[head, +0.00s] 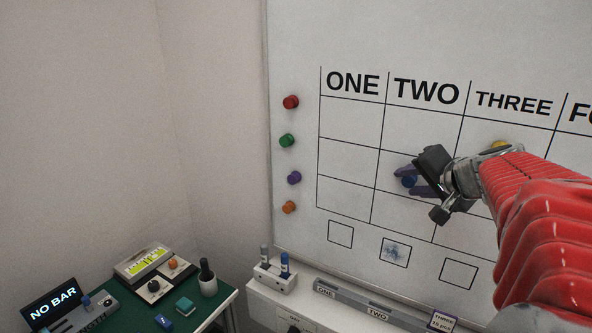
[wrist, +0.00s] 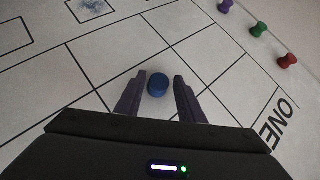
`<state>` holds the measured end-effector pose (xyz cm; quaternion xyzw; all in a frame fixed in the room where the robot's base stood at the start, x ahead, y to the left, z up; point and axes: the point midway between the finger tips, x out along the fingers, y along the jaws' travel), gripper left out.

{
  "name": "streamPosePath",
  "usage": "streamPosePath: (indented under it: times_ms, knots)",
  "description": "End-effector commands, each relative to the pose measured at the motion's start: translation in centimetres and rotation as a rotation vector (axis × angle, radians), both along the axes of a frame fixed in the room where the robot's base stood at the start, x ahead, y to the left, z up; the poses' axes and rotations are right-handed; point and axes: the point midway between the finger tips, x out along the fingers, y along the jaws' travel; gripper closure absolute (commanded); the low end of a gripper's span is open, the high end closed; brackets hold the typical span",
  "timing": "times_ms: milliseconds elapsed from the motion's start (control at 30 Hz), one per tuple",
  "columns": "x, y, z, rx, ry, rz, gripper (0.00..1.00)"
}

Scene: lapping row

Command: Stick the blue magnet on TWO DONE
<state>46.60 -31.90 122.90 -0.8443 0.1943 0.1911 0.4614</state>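The blue magnet (head: 408,181) is on the whiteboard (head: 420,40), in the column headed TWO (head: 427,92), and looks to be in the middle row. In the wrist view the blue magnet (wrist: 158,84) sits between my two fingers, with a gap on each side. My gripper (head: 408,180) is open around it, close to the board; it also shows in the wrist view (wrist: 158,88). The fingers and wrist hide part of the cell. No DONE label is readable in these frames.
Red (head: 291,102), green (head: 286,140), purple (head: 294,177) and orange (head: 289,207) magnets line the board's left side. A yellow magnet (head: 499,145) is under THREE, partly behind my arm. A smudged box (head: 395,252) lies below TWO. A pen tray (head: 350,300) and green desk (head: 185,310) are below.

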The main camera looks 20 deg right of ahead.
Motion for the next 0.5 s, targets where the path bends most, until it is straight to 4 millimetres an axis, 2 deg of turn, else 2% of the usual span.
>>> streamPosePath:
  times_ms: [233,500]
  knots:
    - [-0.46,-0.57,-0.01,0.0,0.0,-0.014,0.66]
    - [-0.59,-0.73,0.0,0.0,0.0,-0.018,0.84]
